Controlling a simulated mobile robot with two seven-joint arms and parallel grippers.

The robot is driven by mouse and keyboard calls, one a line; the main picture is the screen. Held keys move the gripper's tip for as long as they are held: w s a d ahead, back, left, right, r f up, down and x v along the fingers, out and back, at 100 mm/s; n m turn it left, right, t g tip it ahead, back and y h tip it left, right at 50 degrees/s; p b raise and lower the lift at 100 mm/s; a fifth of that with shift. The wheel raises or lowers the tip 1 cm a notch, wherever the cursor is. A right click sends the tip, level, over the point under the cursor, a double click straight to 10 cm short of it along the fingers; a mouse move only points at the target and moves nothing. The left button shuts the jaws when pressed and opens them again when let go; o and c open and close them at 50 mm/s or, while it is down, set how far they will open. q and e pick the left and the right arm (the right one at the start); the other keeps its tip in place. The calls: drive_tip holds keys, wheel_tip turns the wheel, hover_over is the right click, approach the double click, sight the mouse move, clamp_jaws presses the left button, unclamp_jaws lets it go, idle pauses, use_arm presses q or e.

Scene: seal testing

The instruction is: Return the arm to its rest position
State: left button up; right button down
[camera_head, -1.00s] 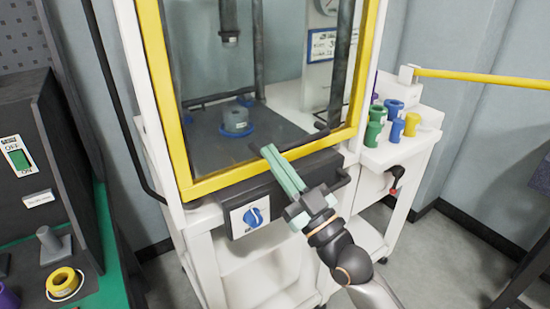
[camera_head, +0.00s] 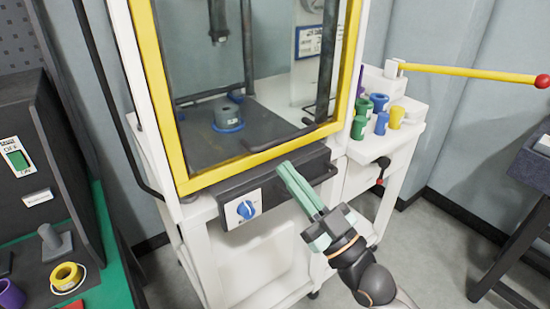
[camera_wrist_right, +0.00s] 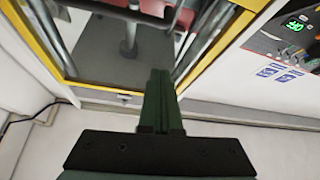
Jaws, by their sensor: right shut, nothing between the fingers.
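My right gripper (camera_head: 283,167) has pale green fingers and is shut and empty. It is in front of the test machine, by the dark front panel (camera_head: 268,187) below the yellow-framed door (camera_head: 260,154). In the right wrist view, its dark green fingers (camera_wrist_right: 160,75) lie together and point toward the machine. My right arm comes in from the lower right. My left gripper does not show.
A grey part with a blue base (camera_head: 228,117) stands inside the machine. A side shelf holds several coloured cylinders (camera_head: 381,123). A yellow bar (camera_head: 470,73) with a red knob extends right. A green bench (camera_head: 103,240) with a yellow ring (camera_head: 66,275) is at left.

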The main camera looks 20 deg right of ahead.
use_arm(q)
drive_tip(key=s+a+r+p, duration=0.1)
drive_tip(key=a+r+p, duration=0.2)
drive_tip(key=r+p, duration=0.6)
drive_tip(key=p, duration=0.2)
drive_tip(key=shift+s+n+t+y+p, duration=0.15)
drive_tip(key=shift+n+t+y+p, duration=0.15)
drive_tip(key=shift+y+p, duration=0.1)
use_arm(e)
drive_tip(key=s+d+f+m+g+h, duration=0.1)
drive_tip(key=s+f+m+g+h, duration=0.2)
drive_tip(key=f, duration=1.2)
drive_tip(key=s+d+f+m+g+h, duration=0.1)
drive_tip(key=s+f+m+g+h, duration=0.1)
drive_tip(key=s+f+g+h, duration=0.3)
drive_tip(key=s+f+g, duration=0.4)
drive_tip(key=s+f, duration=0.4)
drive_tip(key=f, duration=0.2)
drive_tip(key=shift+d+m, duration=0.25)
drive_tip(key=shift+m, duration=0.15)
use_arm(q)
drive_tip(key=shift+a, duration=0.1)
use_arm(e)
drive_tip(key=shift+s, duration=0.1)
